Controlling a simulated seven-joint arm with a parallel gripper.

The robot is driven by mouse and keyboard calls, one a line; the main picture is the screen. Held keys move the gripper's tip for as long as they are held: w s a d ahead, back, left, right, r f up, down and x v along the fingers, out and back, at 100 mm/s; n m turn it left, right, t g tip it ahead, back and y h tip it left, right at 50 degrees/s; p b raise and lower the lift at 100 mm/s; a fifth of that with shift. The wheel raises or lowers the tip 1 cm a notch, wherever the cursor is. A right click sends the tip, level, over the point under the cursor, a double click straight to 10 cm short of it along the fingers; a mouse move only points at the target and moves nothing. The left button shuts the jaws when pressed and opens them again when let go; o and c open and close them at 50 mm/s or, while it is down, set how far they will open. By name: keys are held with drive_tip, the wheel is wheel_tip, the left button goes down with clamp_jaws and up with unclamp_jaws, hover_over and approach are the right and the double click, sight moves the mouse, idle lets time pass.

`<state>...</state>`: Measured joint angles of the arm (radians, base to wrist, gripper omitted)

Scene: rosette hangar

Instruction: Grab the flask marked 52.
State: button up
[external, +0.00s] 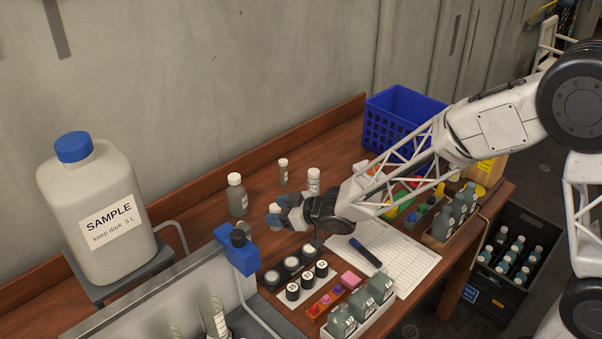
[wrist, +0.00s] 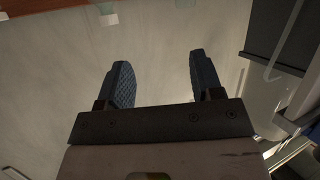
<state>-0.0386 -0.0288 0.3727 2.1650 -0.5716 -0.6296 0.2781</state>
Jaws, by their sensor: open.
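More similar flasks (external: 446,220) stand in a wooden rack at the right. The labels are too small to read, so I cannot tell which is marked 52. My gripper (external: 274,216) is open and empty above the bench, left of and behind the white tray. In the wrist view its two dark fingers (wrist: 160,80) are apart, with mainly pale wall beyond them.
A grey-green bottle (external: 237,196) and two small vials (external: 313,181) stand near my gripper. A blue basket (external: 397,118) is at the back. A large sample jug (external: 95,210) and a blue clamp (external: 238,250) stand left.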

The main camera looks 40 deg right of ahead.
drive_tip(key=w+a+f+n+y, duration=0.1)
drive_tip(key=w+a+f+y, duration=0.2)
drive_tip(key=a+f, duration=0.1)
drive_tip(key=shift+f+n+y, duration=0.25)
drive_tip(key=shift+n+y, duration=0.05)
drive_tip(key=shift+a, duration=0.1)
drive_tip(key=shift+x, duration=1.25)
drive_tip(key=shift+w, duration=0.1)
drive_tip(key=shift+x, duration=2.5)
drive_tip(key=shift+w+f, duration=0.1)
drive_tip(key=shift+c, duration=0.2)
clamp_jaws()
